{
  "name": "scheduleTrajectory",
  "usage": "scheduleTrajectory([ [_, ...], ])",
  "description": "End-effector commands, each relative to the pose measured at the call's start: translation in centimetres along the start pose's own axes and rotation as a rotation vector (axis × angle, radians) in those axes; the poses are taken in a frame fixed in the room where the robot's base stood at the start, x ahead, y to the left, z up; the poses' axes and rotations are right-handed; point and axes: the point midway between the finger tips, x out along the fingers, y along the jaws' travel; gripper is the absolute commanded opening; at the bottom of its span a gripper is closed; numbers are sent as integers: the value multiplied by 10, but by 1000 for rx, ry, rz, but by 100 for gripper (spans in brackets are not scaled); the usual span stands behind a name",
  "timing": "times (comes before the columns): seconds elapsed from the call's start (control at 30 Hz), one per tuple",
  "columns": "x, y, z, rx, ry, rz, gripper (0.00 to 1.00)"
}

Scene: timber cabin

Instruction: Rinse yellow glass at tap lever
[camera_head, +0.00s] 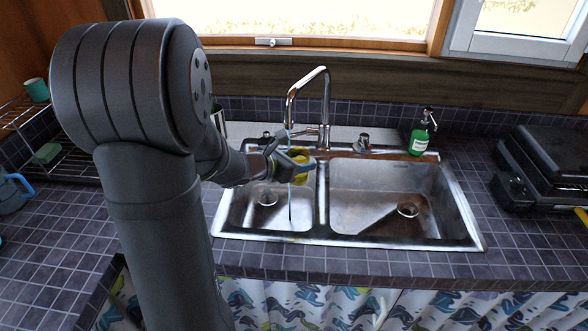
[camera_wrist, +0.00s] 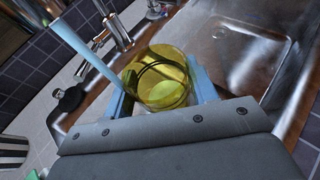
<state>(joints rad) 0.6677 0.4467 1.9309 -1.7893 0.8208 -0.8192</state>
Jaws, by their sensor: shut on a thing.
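My gripper (camera_head: 290,166) is shut on the yellow glass (camera_head: 300,156) and holds it above the left sink basin, below the chrome tap (camera_head: 327,95). In the wrist view the see-through yellow glass (camera_wrist: 160,68) sits between the light blue fingers of my gripper (camera_wrist: 162,92), and I look through its wall. A thin pale blue stream of water (camera_wrist: 88,52) runs down to the glass's left side; I cannot tell whether it enters the glass. The tap lever (camera_head: 308,132) is at the tap's base, behind the glass.
The double sink (camera_head: 455,205) has an empty right basin. A green soap bottle (camera_head: 419,142) stands behind it at right, and a dark grill-like appliance (camera_head: 545,165) further right. A wire rack (camera_head: 70,160) stands at left. The tap spout arches close above my gripper.

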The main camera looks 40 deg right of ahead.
Motion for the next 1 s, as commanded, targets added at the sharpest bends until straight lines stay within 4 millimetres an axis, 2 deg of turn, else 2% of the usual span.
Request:
scheduleTrajectory([
  [0.63,-7,9,-2,0,-1,1,26],
  [1.0,-5,7,-2,1,-1,0,26],
])
